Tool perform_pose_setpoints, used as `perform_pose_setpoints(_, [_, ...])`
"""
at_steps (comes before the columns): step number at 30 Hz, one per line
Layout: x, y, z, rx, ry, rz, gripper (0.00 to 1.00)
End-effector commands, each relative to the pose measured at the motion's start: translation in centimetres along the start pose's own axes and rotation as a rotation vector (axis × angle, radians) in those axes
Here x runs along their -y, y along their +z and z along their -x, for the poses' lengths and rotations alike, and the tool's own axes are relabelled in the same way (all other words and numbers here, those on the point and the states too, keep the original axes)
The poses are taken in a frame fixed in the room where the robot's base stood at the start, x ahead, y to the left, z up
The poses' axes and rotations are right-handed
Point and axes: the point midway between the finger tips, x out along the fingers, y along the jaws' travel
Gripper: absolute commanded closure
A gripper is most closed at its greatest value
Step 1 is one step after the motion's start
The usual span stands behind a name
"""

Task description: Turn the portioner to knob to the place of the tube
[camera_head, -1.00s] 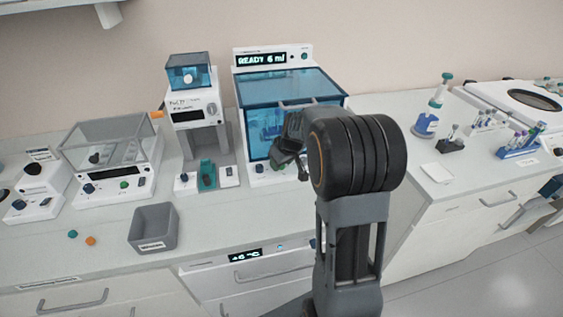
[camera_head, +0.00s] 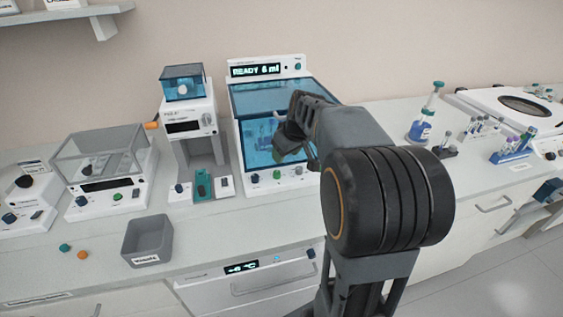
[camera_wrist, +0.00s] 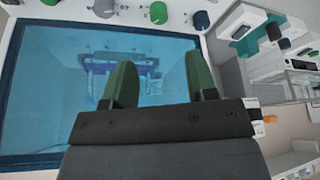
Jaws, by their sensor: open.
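The portioner is the white cabinet with a blue glass front (camera_head: 254,140) in the head view; its display (camera_head: 256,70) reads "READY 6 ml". Along its front base are a dark blue knob (camera_head: 255,178), a green knob (camera_head: 277,174) and another knob (camera_head: 299,170). In the wrist view the knobs show at the top: dark blue (camera_wrist: 201,20), green (camera_wrist: 158,13) and grey (camera_wrist: 104,8). My gripper (camera_head: 284,142) is in front of the glass, above the knobs. Its green fingers (camera_wrist: 160,80) are apart and empty in the wrist view. A blurred fixture (camera_wrist: 112,75) shows behind the glass; I cannot tell whether it holds a tube.
A grey bin (camera_head: 147,240) stands at the front left. A white device with a blue top (camera_head: 188,115) stands left of the portioner. A tube rack (camera_head: 512,150) and a blue bottle (camera_head: 424,122) are on the right counter.

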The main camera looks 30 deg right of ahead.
Motion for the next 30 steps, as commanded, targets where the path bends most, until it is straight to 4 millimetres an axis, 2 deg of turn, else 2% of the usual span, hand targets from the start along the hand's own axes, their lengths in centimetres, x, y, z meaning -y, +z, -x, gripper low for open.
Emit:
perform_pose_setpoints(3, [0.0, -0.1, 1.5, -0.002, 0.001, 0.001, 0.48])
perform_pose_setpoints(9, [0.0, 0.0, 2.6, 0.0, 0.0, 0.001, 0.48])
perform_pose_setpoints(27, [0.0, 0.0, 2.7, 0.001, 0.0, 0.001, 0.48])
perform_pose_setpoints(30, [-0.1, 0.0, 2.7, -0.001, 0.005, -0.065, 0.48])
